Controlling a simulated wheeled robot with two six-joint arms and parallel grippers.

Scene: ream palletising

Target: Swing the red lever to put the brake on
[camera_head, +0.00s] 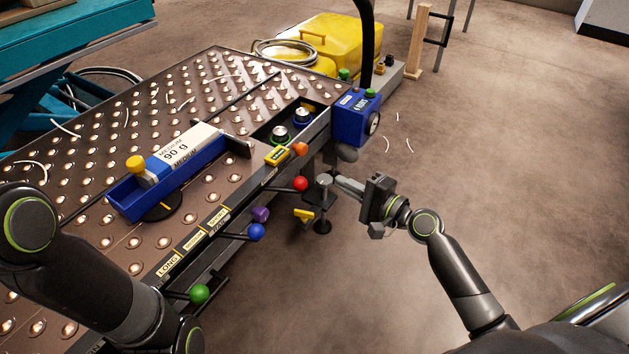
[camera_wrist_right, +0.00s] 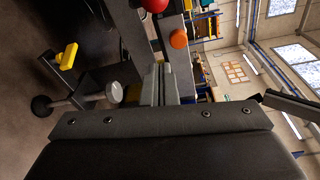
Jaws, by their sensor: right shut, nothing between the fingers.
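The red lever (camera_head: 300,184) is a red ball on a dark rod, sticking out from the front side of the ball-studded table (camera_head: 192,207). In the wrist view the red ball (camera_wrist_right: 153,5) is cut off by the top edge. My right gripper (camera_head: 343,182) is shut and empty, a little to the right of the red ball and apart from it. Its closed fingers show in the wrist view (camera_wrist_right: 160,85), pointing toward the table's side. My left arm crosses the lower left of the head view; its gripper is out of frame.
An orange knob (camera_head: 300,149) sits just above the red ball. Purple (camera_head: 260,214), blue (camera_head: 256,231) and green (camera_head: 199,293) knobs line the same side. A blue box (camera_head: 357,118) stands at the corner. A yellow pedal (camera_head: 304,215) is below. Floor to the right is clear.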

